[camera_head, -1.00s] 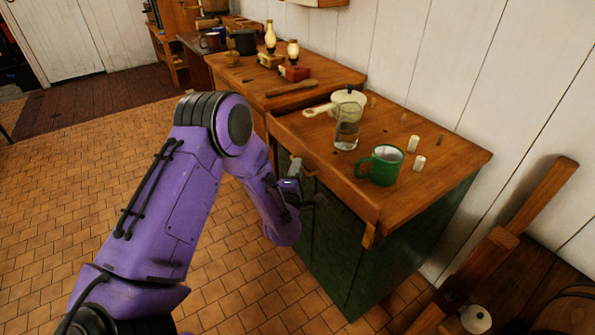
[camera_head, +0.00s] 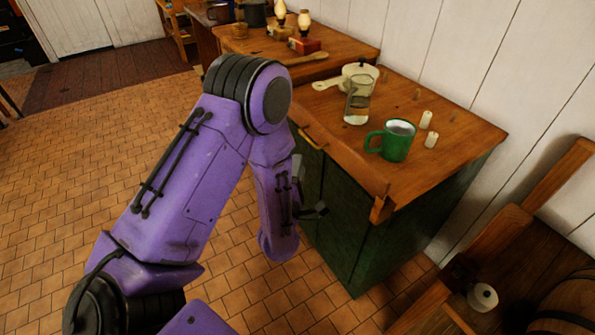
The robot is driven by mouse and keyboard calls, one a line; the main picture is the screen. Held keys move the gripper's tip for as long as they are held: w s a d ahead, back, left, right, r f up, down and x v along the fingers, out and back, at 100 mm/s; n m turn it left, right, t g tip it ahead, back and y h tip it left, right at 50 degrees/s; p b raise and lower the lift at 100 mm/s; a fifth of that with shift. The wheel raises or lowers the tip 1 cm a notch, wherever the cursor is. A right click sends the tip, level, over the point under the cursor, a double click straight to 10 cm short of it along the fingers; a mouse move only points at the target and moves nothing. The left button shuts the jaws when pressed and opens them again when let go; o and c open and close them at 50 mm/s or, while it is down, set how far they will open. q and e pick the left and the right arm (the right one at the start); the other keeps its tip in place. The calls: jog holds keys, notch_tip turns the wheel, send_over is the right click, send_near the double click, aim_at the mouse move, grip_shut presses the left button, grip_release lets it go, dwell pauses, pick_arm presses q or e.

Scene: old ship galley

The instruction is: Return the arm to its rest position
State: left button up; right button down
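My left arm (camera_head: 187,185) is purple and bends at a large elbow joint. Its forearm hangs down in front of the green cabinet. My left gripper (camera_head: 308,188) is at the cabinet's front, below the counter edge. Its two fingers are apart with nothing seen between them, though the arm partly hides it. My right gripper is not in view.
The wooden counter (camera_head: 430,172) bears a green mug (camera_head: 398,143), a drinking glass (camera_head: 357,105), a pale pan (camera_head: 360,76) and two candles (camera_head: 431,140). Oil lamps (camera_head: 304,23) stand farther back. A small pale pot (camera_head: 483,297) is at lower right. Tiled floor (camera_head: 75,190) is clear at left.

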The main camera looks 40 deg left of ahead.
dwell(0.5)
pick_arm(q)
jog(key=s+d+f+m+g+h, duration=0.1)
jog(key=s+f+m+g+h, duration=0.15)
jog(key=f+m, duration=0.35)
jog(key=s+d+f+m+g+h, duration=0.1)
jog(key=s+d+f+m+g, duration=0.1)
jog(key=s+f+m+g, duration=0.3)
jog(key=s+f+m+g+p, duration=0.1)
jog(key=s+f+m+g, duration=0.2)
jog(key=s+f, duration=0.3)
jog(key=s+f+m+g+p, duration=0.1)
jog(key=s+f+m+g, duration=0.2)
jog(key=s, duration=1.1)
notch_tip(320, 180, down, 3)
jog(key=shift+s+a+f+g+h+p, duration=0.1)
jog(key=shift+s+a+g+h+p, duration=0.2)
jog(key=shift+g, duration=0.35)
